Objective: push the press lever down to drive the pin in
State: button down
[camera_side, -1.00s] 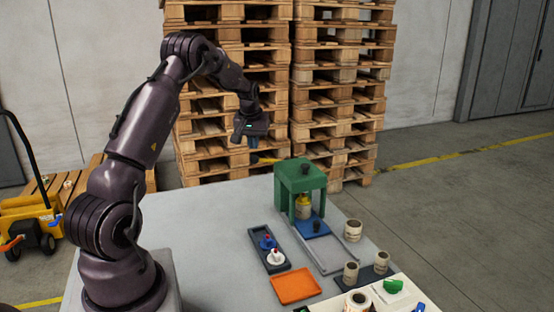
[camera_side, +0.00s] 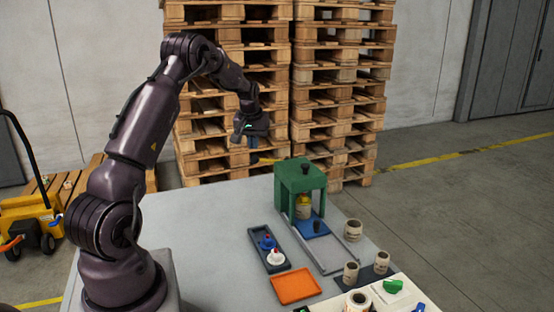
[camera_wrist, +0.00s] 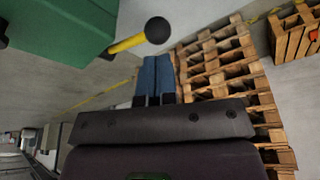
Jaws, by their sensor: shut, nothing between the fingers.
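The green press (camera_side: 290,180) stands at the back of the table. In the wrist view its green body (camera_wrist: 65,25) fills the upper left. Its yellow lever (camera_wrist: 127,43) sticks out from it and ends in a black ball knob (camera_wrist: 157,30). In the side view the lever (camera_side: 267,160) reaches left from the press. My gripper (camera_side: 256,141) is above the lever's end. Its blue fingers (camera_wrist: 158,59) are together and empty, and the knob shows just beyond their tips. I see no clear contact. The pin cannot be made out.
A yellow-topped part (camera_side: 303,208) sits inside the press, with a blue plate (camera_side: 305,229) in front. A dark tray (camera_side: 279,265) with blue and white pieces and an orange tray (camera_side: 296,287) lie nearer. Pallet stacks (camera_side: 335,90) stand behind. The table's left is clear.

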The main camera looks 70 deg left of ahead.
aim_at(253, 158)
jog(key=shift+f, duration=0.1)
dwell(0.6)
jog(key=shift+f, duration=3.75)
jog(key=shift+r, duration=5.6)
jog(key=shift+f, duration=0.1)
